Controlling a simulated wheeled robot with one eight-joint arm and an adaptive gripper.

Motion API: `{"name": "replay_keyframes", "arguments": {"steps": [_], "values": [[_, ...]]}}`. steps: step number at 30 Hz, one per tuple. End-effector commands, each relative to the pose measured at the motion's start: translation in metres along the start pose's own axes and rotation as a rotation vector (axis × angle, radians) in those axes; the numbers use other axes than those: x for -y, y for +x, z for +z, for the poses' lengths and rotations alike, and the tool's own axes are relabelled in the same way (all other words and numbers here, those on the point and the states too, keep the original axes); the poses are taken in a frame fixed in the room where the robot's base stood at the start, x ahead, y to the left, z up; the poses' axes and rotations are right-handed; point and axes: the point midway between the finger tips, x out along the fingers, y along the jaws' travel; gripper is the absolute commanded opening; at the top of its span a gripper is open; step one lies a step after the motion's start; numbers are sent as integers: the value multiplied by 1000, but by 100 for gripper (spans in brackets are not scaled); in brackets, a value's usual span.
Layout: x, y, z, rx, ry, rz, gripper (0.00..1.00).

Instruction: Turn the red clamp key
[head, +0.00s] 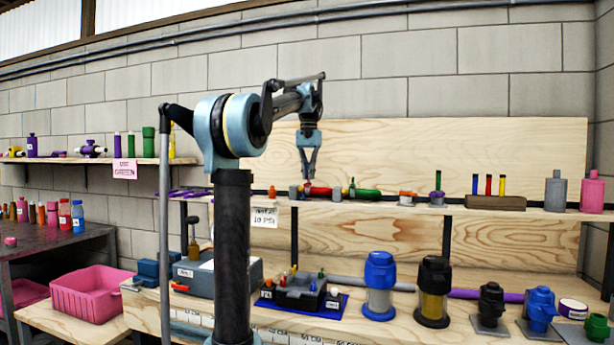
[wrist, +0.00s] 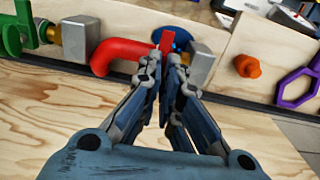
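The red clamp key (wrist: 168,39) shows in the wrist view as a small upright red tab. It stands beside a bent red pipe (wrist: 122,52) and a grey metal block (wrist: 190,66). In the head view the red part (head: 320,191) lies on the upper shelf. My gripper (wrist: 166,62) points at it, with its two fingertips close together and the tab at their narrow gap. It looks shut on the tab, though the fingertips partly hide the contact. In the head view my gripper (head: 307,179) hangs straight down over the shelf at the red part.
On the shelf, a green valve (wrist: 28,33) with a brass fitting (wrist: 73,41) lies to the left. An orange knob (wrist: 247,66) and a purple ring (wrist: 296,88) are to the right. A wooden back panel (head: 420,160) rises behind. The near shelf surface is clear.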

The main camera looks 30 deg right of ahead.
Motion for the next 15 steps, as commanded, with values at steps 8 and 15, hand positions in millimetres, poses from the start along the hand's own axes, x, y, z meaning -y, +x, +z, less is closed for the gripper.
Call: {"name": "replay_keyframes", "arguments": {"steps": [8, 15], "values": [[3, 0, 1, 1, 11, -5, 0], [2, 0, 1, 1, 10, -4, 25]]}}
